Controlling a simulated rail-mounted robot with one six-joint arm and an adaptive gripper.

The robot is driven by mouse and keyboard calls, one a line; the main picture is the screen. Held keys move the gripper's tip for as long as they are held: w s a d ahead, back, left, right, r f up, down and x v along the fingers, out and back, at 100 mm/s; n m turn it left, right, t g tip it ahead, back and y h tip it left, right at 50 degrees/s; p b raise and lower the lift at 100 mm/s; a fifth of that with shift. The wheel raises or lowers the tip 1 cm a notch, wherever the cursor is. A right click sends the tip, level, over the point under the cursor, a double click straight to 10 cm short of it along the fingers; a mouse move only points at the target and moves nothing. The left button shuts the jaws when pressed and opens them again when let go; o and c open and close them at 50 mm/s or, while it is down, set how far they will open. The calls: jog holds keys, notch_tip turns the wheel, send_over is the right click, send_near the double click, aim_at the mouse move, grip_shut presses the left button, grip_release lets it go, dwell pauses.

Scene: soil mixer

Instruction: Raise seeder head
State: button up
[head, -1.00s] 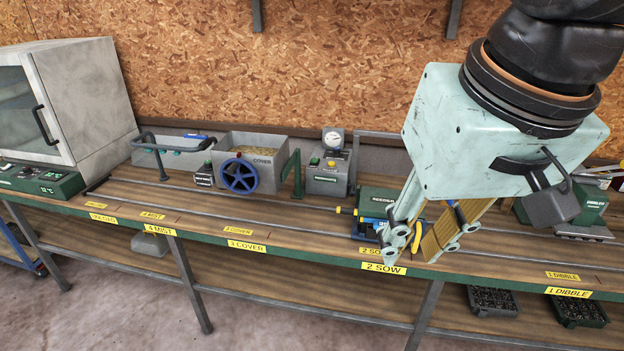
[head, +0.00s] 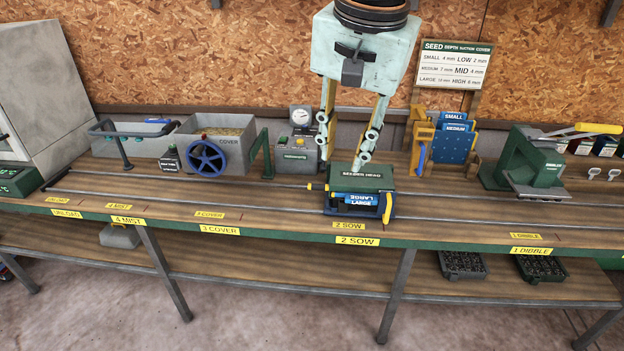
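The seeder head (head: 362,180) is a dark green box with a white label. It sits low at the sow station, over a blue plate marked LARGE (head: 362,200). My gripper (head: 345,160) points down just above and behind the box's top edge. Its two fingers are spread wide with nothing visible between them. The fingertips are partly hidden, and I cannot tell whether they touch the seeder head.
Left of it stand a gauge box with a dial (head: 298,145) and a cover hopper with a blue handwheel (head: 207,157). Right are a rack with blue plates (head: 454,143) and a green dibbler (head: 535,165). Rails (head: 455,220) run along the bench; its front strip is clear.

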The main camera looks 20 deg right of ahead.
jog(key=w+d+f+m, duration=0.2)
jog(key=w+f+m, duration=0.1)
jog(key=w, duration=0.5)
jog(key=w+d+f+m, duration=0.1)
jog(key=w+f+m, duration=0.3)
jog(key=w, duration=0.4)
jog(key=m+g+b, duration=0.1)
jog(key=m+b, duration=0.1)
jog(key=m, duration=0.5)
send_over(319, 185)
jog(key=s+a, duration=0.1)
jog(key=s, duration=0.2)
notch_tip(319, 185, down, 12)
jog(key=shift+w+f+h, duration=0.2)
jog(key=shift+f+h, duration=0.05)
jog(key=shift+h, duration=0.05)
jog(key=shift+a+f, duration=0.1)
jog(key=shift+b+x, duration=0.95)
jog(key=shift+x, duration=5.85)
jog(key=shift+s, duration=0.1)
grip_shut()
